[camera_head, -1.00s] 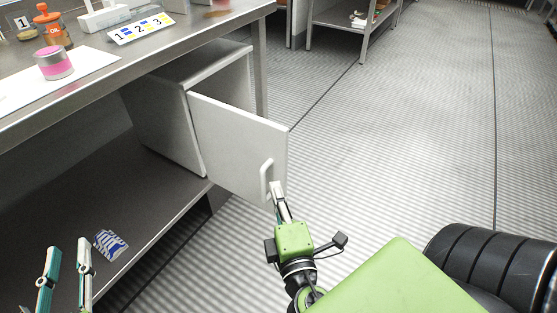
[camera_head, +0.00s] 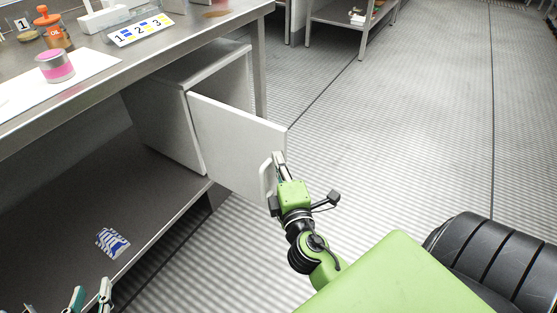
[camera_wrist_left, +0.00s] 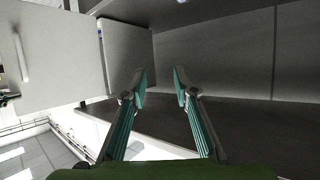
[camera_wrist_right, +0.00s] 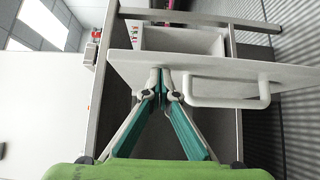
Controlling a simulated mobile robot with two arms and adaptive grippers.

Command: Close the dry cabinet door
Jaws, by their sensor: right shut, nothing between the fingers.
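The white dry cabinet (camera_head: 165,115) stands under the metal table with its door (camera_head: 232,130) swung open toward the right. The door's handle (camera_head: 265,180) is near its free edge. My right gripper (camera_head: 279,158) is shut and empty at the door's free edge, beside the handle; whether it touches is unclear. In the right wrist view, its closed fingertips (camera_wrist_right: 161,72) are at the door panel (camera_wrist_right: 135,62), left of the handle (camera_wrist_right: 225,102). My left gripper (camera_head: 92,290) is open and empty low at the left, away from the door (camera_wrist_left: 55,55).
The metal table's lower shelf (camera_head: 60,220) holds a blue-and-white item (camera_head: 113,242). On the tabletop are a pink-banded tin (camera_head: 55,67), an orange bottle (camera_head: 52,30) and a numbered card (camera_head: 141,30). The floor right of the door is clear.

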